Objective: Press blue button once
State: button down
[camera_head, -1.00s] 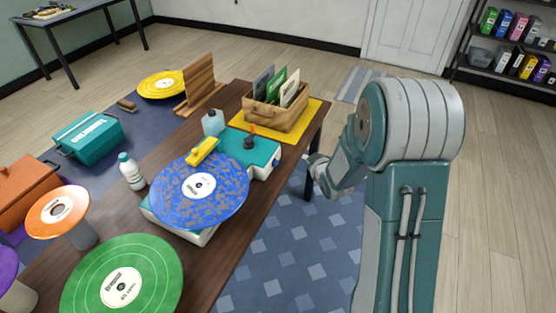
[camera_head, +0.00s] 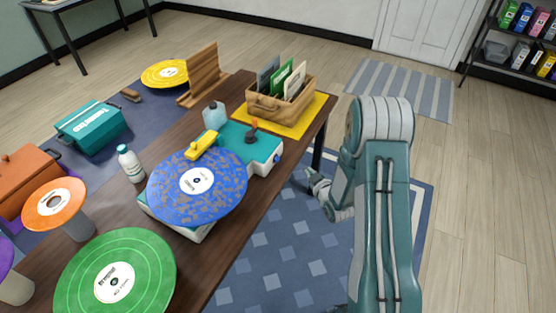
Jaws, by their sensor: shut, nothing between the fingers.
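A large blue speckled disc (camera_head: 170,195) with a white centre label lies flat on a white and teal machine (camera_head: 262,154) on the table. The machine also carries a yellow bar and a dark knob with an orange top. My gripper (camera_head: 314,181) is small in view, beyond the table's right edge and right of the machine. It is shut, empty and apart from the machine.
An orange disc (camera_head: 50,208) stands at the left. The floor right of the table is clear.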

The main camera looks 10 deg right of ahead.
jog(key=shift+w+a, duration=0.85)
jog(key=shift+a, duration=0.3)
jog(key=shift+w+a, duration=0.9)
jog(key=shift+a, duration=0.25)
jog(key=shift+w+a, duration=0.85)
jog(key=shift+a, duration=0.3)
jog(key=shift+w+a+r, duration=0.1)
jog(key=shift+w+a, duration=0.1)
jog(key=shift+a, duration=0.1)
jog(key=shift+w+a, duration=0.3)
jog(key=shift+a, duration=0.15)
jog(key=shift+d, duration=0.15)
jog(key=shift+s+d, duration=0.55)
jog(key=shift+d, duration=0.1)
jog(key=shift+d, duration=0.1)
jog(key=s+d, duration=0.1)
jog(key=d, duration=0.1)
jog(key=s+d, duration=0.2)
